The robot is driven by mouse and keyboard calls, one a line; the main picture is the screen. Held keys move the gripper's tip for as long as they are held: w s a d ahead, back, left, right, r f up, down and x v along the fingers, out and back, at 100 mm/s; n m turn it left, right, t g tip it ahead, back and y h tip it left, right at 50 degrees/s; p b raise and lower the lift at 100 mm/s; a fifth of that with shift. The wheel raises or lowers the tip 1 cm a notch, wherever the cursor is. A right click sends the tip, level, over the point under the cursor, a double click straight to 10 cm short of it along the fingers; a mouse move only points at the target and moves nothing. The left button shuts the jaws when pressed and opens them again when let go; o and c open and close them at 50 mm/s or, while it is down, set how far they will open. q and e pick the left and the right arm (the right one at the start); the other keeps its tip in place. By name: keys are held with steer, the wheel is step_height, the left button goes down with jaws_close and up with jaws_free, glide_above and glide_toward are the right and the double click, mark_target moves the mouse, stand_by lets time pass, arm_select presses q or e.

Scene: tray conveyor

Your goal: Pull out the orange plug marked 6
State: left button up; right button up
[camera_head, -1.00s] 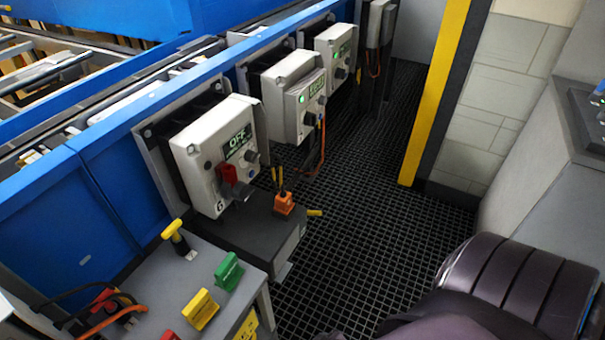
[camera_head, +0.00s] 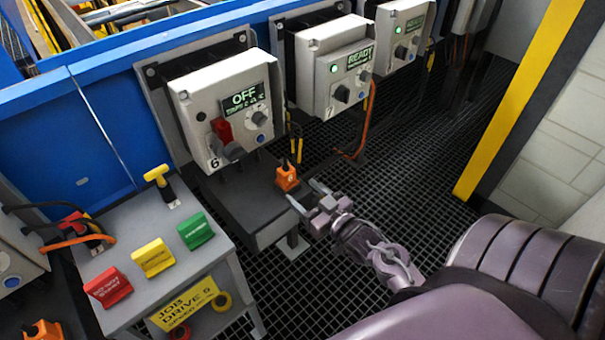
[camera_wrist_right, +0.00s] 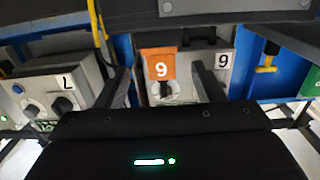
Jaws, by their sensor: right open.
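The orange plug (camera_head: 287,177) marked 6 stands on the dark ledge (camera_head: 246,213) below the grey control box (camera_head: 232,98) numbered 6, whose display reads OFF. A cord rises from the plug's top. My right gripper (camera_head: 305,195) is open, its fingertips just to the right of and below the plug in the head view. My left gripper is not in view.
A grey stand (camera_head: 124,281) on the left bears red, yellow and green blocks and a yellow T-handle (camera_head: 158,176). Box 7 (camera_head: 337,84), with a green light, is farther right. A yellow post (camera_head: 519,95) stands at right. The black grating floor (camera_head: 410,165) is open.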

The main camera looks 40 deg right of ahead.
mark_target(287, 168)
steer(key=shift+w+r, duration=0.3)
steer(key=shift+w, duration=0.2)
steer(key=shift+w+r, duration=0.25)
steer(key=shift+w, duration=0.2)
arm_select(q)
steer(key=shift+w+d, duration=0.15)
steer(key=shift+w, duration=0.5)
arm_select(e)
steer(key=shift+w+a+r, duration=0.1)
steer(key=shift+w+a, duration=0.1)
steer(key=shift+w, duration=1.65)
steer(key=shift+w+a, duration=0.15)
steer(key=shift+w, duration=1.7)
steer(key=c, duration=1.1)
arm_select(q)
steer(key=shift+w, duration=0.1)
arm_select(e)
steer(key=shift+c, duration=0.2)
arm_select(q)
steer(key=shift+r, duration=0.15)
arm_select(e)
steer(key=shift+r, duration=0.2)
